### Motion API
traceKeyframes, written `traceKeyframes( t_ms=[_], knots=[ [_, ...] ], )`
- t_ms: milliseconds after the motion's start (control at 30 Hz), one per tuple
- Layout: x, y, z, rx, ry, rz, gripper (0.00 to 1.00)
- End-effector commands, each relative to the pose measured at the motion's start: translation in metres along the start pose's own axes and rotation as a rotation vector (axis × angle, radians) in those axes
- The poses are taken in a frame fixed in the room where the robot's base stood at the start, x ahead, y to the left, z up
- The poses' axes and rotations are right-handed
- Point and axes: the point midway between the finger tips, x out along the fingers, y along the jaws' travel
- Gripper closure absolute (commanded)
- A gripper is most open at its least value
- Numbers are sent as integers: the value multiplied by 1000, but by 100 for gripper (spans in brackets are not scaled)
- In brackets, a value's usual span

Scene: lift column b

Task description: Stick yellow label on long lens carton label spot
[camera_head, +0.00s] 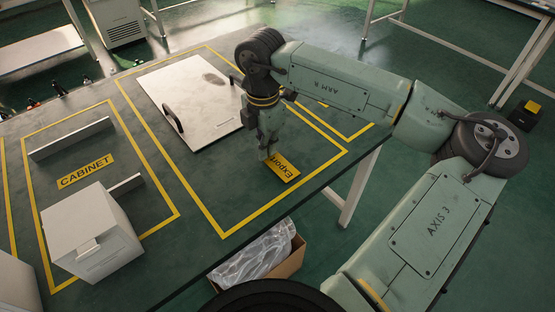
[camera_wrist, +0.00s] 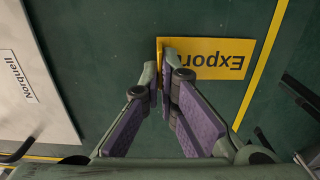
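The yellow label (camera_head: 285,168), printed "Export", shows beside my fingertips, close to the table's front edge. In the wrist view the label (camera_wrist: 215,58) extends right from the tips, its print upside down. My gripper (camera_head: 267,154) points down, and its fingertips (camera_wrist: 160,60) are drawn close together, with the label's left edge between them. It appears shut on that edge; whether the label also touches the table is unclear. I cannot make out a long lens carton or its label spot.
A white panel with dark handles (camera_head: 190,100) lies behind my gripper; the wrist view shows "Norquell" on it (camera_wrist: 52,112). A white box (camera_head: 90,235) stands left, by the "CABINET" marking (camera_head: 86,172). A lined open carton (camera_head: 285,262) stands below the table edge. Bare table (camera_head: 215,195) lies left of my gripper.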

Motion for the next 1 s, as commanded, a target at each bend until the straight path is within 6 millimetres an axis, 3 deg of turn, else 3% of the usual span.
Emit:
traceKeyframes(
  t_ms=[1000],
  knots=[
    [-64,0,0,0,0,1,100]
  ],
)
